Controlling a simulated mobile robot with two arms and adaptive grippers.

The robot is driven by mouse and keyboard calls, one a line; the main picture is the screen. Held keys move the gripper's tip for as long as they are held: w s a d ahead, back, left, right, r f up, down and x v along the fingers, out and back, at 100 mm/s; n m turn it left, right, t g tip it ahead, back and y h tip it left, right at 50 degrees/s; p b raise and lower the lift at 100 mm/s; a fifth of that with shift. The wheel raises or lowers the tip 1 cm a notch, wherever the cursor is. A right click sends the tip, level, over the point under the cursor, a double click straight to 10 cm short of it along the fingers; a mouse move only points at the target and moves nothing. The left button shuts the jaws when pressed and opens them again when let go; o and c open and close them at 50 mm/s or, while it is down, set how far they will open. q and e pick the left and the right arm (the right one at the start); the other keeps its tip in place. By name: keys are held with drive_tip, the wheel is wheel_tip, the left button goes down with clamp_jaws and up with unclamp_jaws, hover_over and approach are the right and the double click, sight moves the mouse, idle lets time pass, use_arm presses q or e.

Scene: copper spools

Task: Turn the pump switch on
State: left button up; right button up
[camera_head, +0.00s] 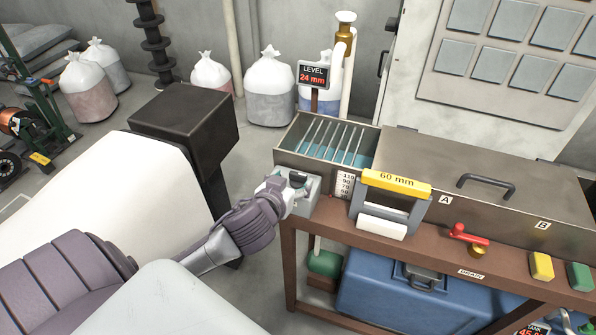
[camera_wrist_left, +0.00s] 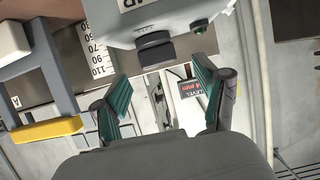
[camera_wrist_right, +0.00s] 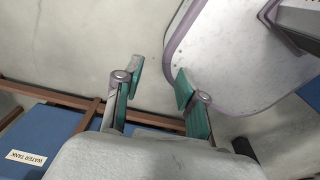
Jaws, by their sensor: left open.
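The pump switch is a grey box (camera_head: 310,194) at the left end of the brown bench, with a dark knob (camera_head: 298,177) on it. In the left wrist view the grey box (camera_wrist_left: 185,18) fills the top, and its black knob (camera_wrist_left: 155,45) sticks out towards my left gripper (camera_wrist_left: 160,85). A small green part (camera_wrist_left: 199,26) sits beside the knob. My left gripper is open, with the knob just beyond and roughly between its teal-padded fingertips; I see no clear contact. In the head view its fingers partly hide the box. My right gripper (camera_wrist_right: 155,75) is open and empty, away from the switch.
An open metal tank (camera_head: 284,160) with wires stands behind the switch, by a level display (camera_head: 312,75). A yellow-topped 60 mm frame (camera_head: 395,183) and a red drain handle (camera_head: 468,235) are to the right. A blue water tank (camera_head: 375,300) is under the bench.

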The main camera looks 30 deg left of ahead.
sight(298, 174)
use_arm(q)
drive_tip(key=x, duration=0.4)
drive_tip(key=shift+d+r, duration=0.1)
drive_tip(key=shift+r, duration=0.05)
drive_tip(key=shift+w+f, duration=0.25)
drive_tip(key=shift+w, duration=0.15)
use_arm(e)
drive_tip(key=shift+w+a+r, duration=0.2)
drive_tip(key=shift+w+a, duration=0.05)
drive_tip(key=shift+a, duration=0.2)
drive_tip(key=shift+w+a+r, duration=0.2)
drive_tip(key=shift+a, duration=0.25)
use_arm(q)
drive_tip(key=shift+c, duration=1.1)
drive_tip(key=c, duration=0.9)
drive_tip(key=shift+p, duration=0.35)
drive_tip(key=shift+c, duration=0.2)
use_arm(e)
drive_tip(key=shift+s+d+r, duration=0.1)
drive_tip(key=shift+d, duration=0.4)
